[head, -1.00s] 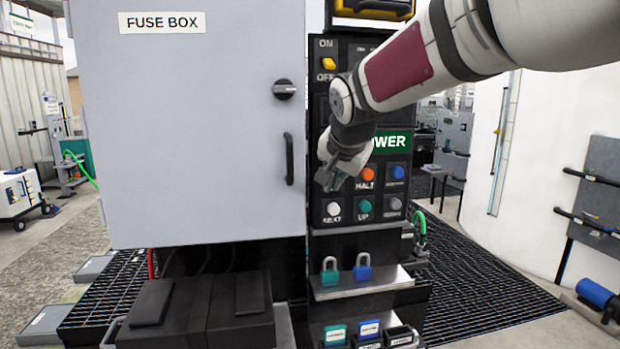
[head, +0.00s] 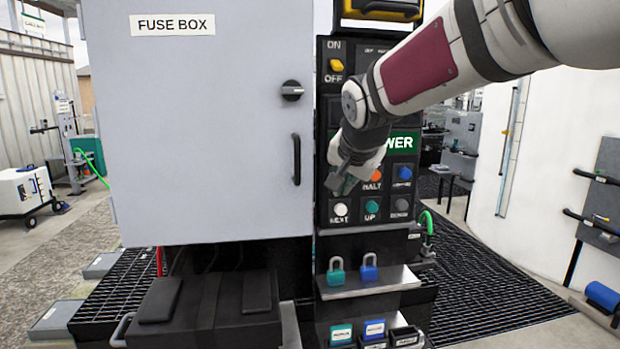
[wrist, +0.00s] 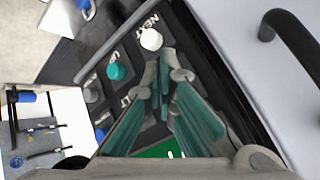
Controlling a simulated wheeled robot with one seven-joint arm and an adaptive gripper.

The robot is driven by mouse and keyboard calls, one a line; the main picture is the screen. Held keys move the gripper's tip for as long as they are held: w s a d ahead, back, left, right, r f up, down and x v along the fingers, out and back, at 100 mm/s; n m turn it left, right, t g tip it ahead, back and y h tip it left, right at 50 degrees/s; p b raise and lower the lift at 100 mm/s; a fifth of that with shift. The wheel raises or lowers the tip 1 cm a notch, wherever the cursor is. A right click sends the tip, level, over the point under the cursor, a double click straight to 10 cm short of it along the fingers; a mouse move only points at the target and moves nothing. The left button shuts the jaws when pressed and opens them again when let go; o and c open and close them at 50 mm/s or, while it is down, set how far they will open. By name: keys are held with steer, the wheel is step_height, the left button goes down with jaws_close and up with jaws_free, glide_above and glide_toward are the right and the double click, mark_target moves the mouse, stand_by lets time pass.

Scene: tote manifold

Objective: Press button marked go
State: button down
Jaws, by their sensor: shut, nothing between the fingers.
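The black button panel (head: 323,203) stands right of the fuse box door. Its lower row has a white NEXT button (head: 340,209), a teal UP button (head: 372,207) and a grey button (head: 401,204). Above are an orange HALT button (head: 376,175) and a blue button (head: 404,173). No button marked GO is visible; the spot left of HALT is behind my gripper (head: 341,184). My gripper is shut and empty in front of the panel; contact cannot be told. In the wrist view the fingers (wrist: 163,92) point at the panel beside the white NEXT button (wrist: 151,39).
The grey fuse box door (head: 210,130) with a black handle (head: 296,159) is close on the left of my gripper. Below the panel, a shelf (head: 365,287) holds two padlocks (head: 336,277). An ON/OFF switch (head: 336,65) is higher on the panel.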

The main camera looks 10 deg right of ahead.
steer(key=s+p, duration=0.1)
steer(key=s, duration=0.4)
stand_by(0.8)
steer(key=s+f+n+g, duration=0.1)
steer(key=s+f+n, duration=0.2)
steer(key=s, duration=1.1)
steer(key=s+f+n+g+y, duration=0.1)
steer(key=s+f+n, duration=0.3)
steer(key=s, duration=1)
steer(key=shift+s+d+n+g, duration=0.35)
steer(key=shift+n+g, duration=0.25)
steer(key=shift+n, duration=0.2)
